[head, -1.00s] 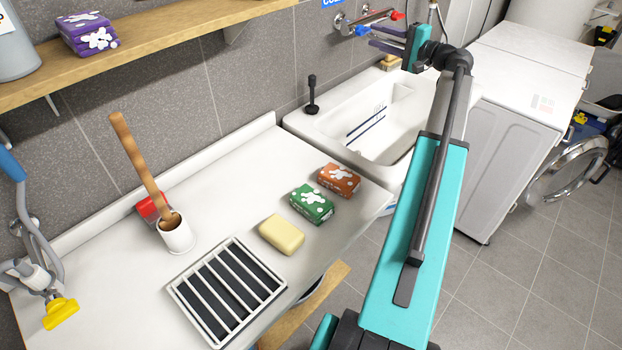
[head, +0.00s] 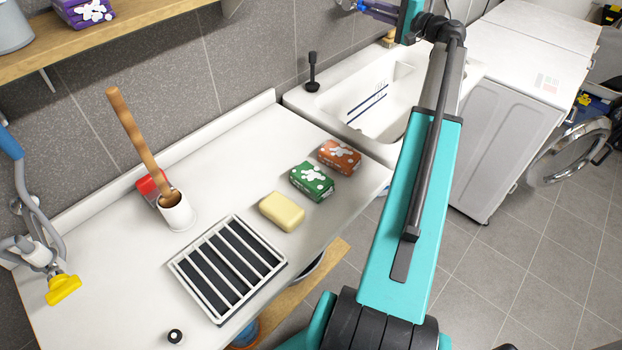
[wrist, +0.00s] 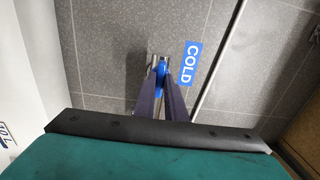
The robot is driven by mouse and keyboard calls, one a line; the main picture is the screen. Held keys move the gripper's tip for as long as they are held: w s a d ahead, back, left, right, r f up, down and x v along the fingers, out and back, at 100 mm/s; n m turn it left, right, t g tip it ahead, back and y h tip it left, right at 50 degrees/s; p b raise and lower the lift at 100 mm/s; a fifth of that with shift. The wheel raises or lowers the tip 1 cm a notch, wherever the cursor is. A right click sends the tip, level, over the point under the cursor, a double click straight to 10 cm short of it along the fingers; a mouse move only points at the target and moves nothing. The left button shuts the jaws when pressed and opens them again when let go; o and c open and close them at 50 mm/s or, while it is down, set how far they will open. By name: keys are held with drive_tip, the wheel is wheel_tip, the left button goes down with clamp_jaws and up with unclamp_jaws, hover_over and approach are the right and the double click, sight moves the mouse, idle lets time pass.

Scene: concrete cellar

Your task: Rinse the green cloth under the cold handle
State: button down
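No green cloth shows in either view. The blue handle (wrist: 161,69) sits beside a blue COLD sign (wrist: 191,62) on the tiled wall in the wrist view. The two purple fingers of my gripper (wrist: 162,78) point at this handle, with the blue part between their tips. I cannot tell whether they press on it. In the head view my gripper (head: 375,11) is at the top edge, close to the blue handle (head: 346,4), partly cut off. The white sink (head: 398,98) below has no cloth in its visible part.
A black stopper-like piece (head: 313,75) stands on the sink's left rim. On the counter are orange (head: 340,157) and green (head: 312,181) packets, a yellow soap bar (head: 282,211), a slatted rack (head: 228,269) and a wooden handle in a white cup (head: 176,212). A washing machine (head: 497,150) stands right.

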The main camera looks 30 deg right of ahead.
drive_tip(key=shift+f+n+b, duration=0.15)
drive_tip(key=shift+n+b, duration=1.95)
drive_tip(key=shift+b, duration=1.85)
drive_tip(key=shift+n+b, duration=2.3)
drive_tip(key=shift+b, duration=1.65)
drive_tip(key=c, duration=1.7)
unclamp_jaws()
drive_tip(key=shift+s, duration=0.15)
drive_tip(key=shift+v, duration=3.4)
